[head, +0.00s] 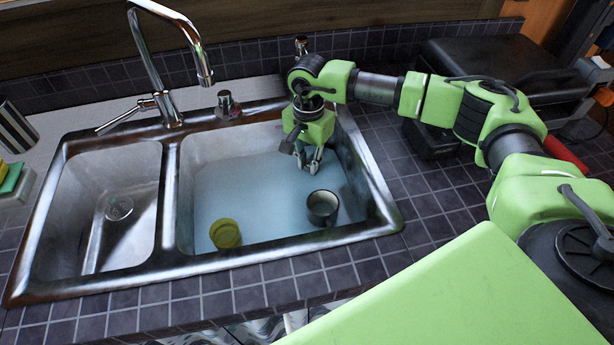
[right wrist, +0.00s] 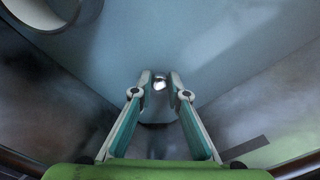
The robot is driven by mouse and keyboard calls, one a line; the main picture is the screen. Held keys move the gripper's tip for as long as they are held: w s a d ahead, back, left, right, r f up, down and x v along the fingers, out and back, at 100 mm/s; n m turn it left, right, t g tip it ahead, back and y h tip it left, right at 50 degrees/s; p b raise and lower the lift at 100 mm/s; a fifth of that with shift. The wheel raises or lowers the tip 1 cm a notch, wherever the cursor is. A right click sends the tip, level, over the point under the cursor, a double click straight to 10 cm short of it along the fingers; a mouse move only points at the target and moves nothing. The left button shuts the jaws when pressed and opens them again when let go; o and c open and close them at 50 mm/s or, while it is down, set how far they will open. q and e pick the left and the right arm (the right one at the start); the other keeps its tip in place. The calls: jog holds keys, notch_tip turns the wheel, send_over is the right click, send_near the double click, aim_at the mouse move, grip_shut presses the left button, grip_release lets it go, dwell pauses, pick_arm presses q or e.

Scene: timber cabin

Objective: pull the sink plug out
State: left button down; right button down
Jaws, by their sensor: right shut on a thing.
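The large right-hand basin of the steel sink (head: 170,215) holds bluish water. My right gripper (head: 309,162) reaches down into the back right part of this basin. In the right wrist view its fingertips (right wrist: 160,84) are close together on a small shiny knob (right wrist: 160,82), which looks like the top of the sink plug. The rest of the plug cannot be made out, and in the head view it is hidden by the gripper and water. My left gripper is not in view.
A dark cup (head: 322,208) and a yellow-green cup (head: 226,234) stand in the water. The cup's rim also shows in the right wrist view (right wrist: 72,22). The left basin (head: 105,205) is empty. A tall faucet (head: 160,85) stands behind; a black case (head: 490,60) is at right.

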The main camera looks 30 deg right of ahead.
jog(key=shift+r, duration=0.4)
jog(key=shift+r+p, duration=1.15)
jog(key=shift+r, duration=0.8)
